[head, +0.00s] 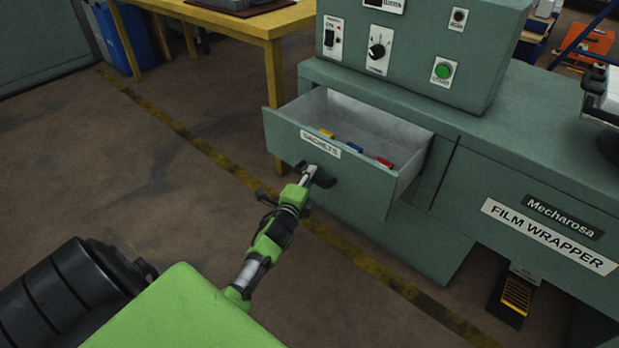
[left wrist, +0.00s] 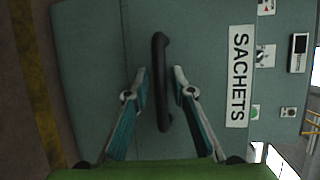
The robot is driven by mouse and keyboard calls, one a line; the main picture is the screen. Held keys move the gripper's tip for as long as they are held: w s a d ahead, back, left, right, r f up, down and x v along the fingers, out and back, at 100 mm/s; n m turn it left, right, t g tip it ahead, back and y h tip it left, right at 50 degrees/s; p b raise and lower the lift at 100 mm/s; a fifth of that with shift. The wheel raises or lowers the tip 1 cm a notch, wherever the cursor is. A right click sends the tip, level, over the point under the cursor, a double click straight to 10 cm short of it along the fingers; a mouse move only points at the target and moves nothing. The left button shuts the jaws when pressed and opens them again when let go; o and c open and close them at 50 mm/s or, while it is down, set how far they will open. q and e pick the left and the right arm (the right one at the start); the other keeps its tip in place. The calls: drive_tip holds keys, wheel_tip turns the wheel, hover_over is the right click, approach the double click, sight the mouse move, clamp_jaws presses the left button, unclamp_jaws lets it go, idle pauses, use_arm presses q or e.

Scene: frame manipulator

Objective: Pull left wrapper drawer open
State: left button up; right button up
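The left wrapper drawer (head: 345,175) is a green-grey drawer labelled SACHETS, and it stands pulled well out of the film wrapper. Its dark handle (head: 324,180) is on the front below the label; the handle also shows in the left wrist view (left wrist: 161,80). My left gripper (head: 309,174) is at the handle. In the left wrist view its two fingers (left wrist: 160,85) stand on either side of the handle, with a narrow gap showing on each side. My right gripper is not in view.
Several small coloured sachets (head: 354,148) lie in the drawer. A control box (head: 425,45) with knobs and a green button stands on the wrapper (head: 520,150). A yellow table (head: 262,28) stands behind. The floor (head: 120,170) left of the drawer is clear.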

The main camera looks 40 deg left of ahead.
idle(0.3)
use_arm(q)
drive_tip(key=v, duration=1.2)
idle(0.3)
